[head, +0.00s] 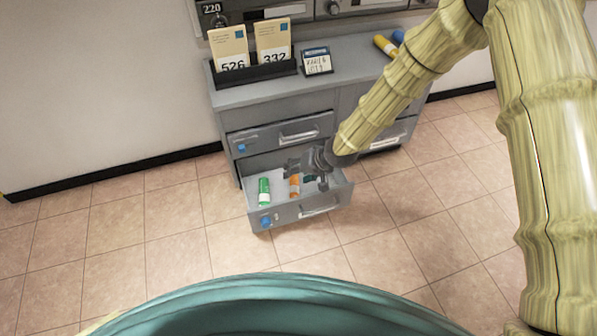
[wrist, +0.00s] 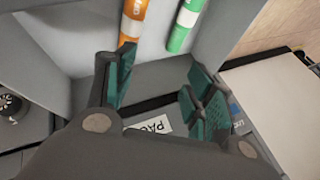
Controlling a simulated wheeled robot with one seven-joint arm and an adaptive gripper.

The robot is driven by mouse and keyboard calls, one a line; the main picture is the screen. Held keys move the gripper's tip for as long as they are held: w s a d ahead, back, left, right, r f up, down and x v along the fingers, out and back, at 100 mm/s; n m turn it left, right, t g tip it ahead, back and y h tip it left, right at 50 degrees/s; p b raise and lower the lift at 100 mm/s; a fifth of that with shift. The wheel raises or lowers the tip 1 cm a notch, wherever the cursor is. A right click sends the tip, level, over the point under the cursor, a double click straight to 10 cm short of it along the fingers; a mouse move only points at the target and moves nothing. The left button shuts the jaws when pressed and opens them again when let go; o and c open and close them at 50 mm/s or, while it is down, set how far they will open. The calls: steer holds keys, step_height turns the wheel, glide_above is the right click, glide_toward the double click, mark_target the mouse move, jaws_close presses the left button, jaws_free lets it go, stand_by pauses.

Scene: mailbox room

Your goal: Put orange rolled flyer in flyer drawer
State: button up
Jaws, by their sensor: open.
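The orange rolled flyer (head: 295,187) lies inside the open lower drawer (head: 287,213) of the grey cabinet, beside a green rolled flyer (head: 264,192). My gripper (head: 307,172) is at the drawer, close to the orange flyer, with its fingers apart. In the wrist view, the orange flyer (wrist: 134,18) is at the top, beyond the left finger and partly cut off by the frame. The green flyer (wrist: 184,26) lies to its right. Nothing is between the fingers of my gripper (wrist: 160,78). Part of the drawer's inside is hidden behind my gripper in the head view.
A closed drawer (head: 280,136) sits above the open one. The cabinet top (head: 345,72) holds a black rack (head: 255,72) with numbered envelopes, a small card (head: 317,62), and a yellow roll (head: 384,46) near a blue one (head: 398,37). Tiled floor (head: 150,235) in front is clear.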

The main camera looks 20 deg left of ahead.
steer(key=v, duration=1.1)
steer(key=shift+d+r, duration=0.2)
steer(key=s+d+f+m+g+h+p, duration=0.1)
steer(key=s+d+f+m+h+p, duration=0.15)
steer(key=s+d+f, duration=1.3)
steer(key=s+d+m+g+h+p, duration=0.15)
steer(key=s+d+h, duration=0.25)
steer(key=s+d, duration=1.35)
step_height(320, 180, up, 37)
steer(key=p, duration=3.8)
steer(key=shift+d, duration=0.25)
